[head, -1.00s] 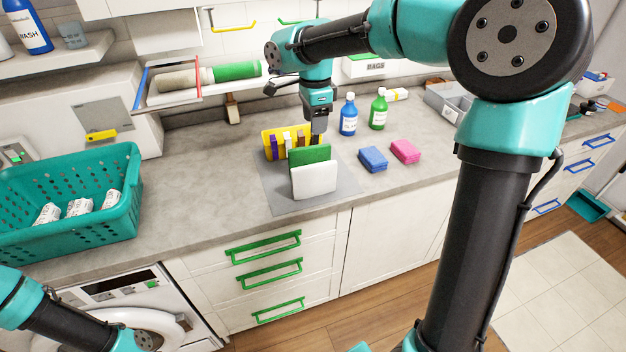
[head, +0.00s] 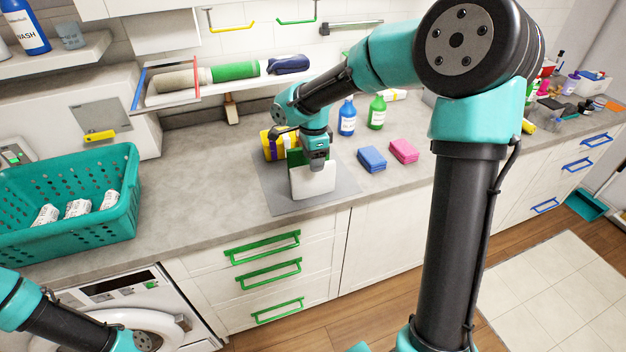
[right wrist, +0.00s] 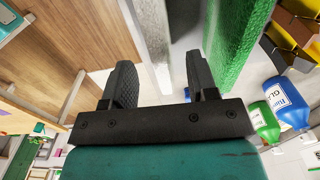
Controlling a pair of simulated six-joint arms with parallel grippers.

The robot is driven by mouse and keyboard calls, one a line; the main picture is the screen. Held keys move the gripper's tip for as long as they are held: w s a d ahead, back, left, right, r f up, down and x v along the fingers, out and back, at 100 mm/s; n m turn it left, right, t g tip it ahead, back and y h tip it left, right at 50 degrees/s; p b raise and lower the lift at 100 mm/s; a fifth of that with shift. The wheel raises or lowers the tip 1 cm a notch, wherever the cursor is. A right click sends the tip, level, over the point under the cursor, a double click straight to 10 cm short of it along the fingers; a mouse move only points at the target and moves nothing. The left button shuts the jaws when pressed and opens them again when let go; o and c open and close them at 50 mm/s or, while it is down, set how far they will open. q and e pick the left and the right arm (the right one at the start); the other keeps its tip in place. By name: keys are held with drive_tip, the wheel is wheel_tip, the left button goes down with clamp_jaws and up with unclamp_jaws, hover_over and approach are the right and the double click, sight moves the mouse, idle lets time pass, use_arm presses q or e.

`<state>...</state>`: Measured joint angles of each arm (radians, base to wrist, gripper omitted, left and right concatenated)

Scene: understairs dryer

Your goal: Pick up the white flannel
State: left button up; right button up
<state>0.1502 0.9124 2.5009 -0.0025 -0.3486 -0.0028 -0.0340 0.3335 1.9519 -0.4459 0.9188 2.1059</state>
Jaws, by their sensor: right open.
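The white flannel (head: 313,184) stands upright on the grey mat (head: 275,190), in front of the green flannel (head: 294,157). My right gripper (head: 318,167) is over the top of the white flannel, with its fingers pointing down. In the right wrist view my right gripper (right wrist: 160,85) is open. The white flannel (right wrist: 151,35) shows between its two fingers, and the green flannel (right wrist: 240,45) is outside them, to the right. I cannot tell whether either finger touches the cloth. My left arm shows at the lower left of the head view, with its gripper out of view.
A yellow holder (head: 272,144) stands behind the flannels, partly hidden by my arm. Blue (head: 372,159) and pink (head: 404,151) sponges lie to the right, with blue (head: 347,117) and green (head: 377,112) bottles behind. A teal basket (head: 110,215) stands left. The counter between is clear.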

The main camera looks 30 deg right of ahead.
drive_tip(key=shift+f, duration=2.6)
drive_tip(key=shift+c, duration=0.2)
drive_tip(key=c, duration=0.9)
drive_tip(key=shift+r, duration=0.1)
drive_tip(key=shift+c, duration=0.2)
drive_tip(key=shift+r, duration=1.3)
drive_tip(key=s+a+r, duration=0.2)
drive_tip(key=s+a, duration=0.6)
drive_tip(key=s, duration=0.5)
drive_tip(key=shift+s+a, duration=0.2)
drive_tip(key=shift+s, duration=0.15)
drive_tip(key=shift+r, duration=0.15)
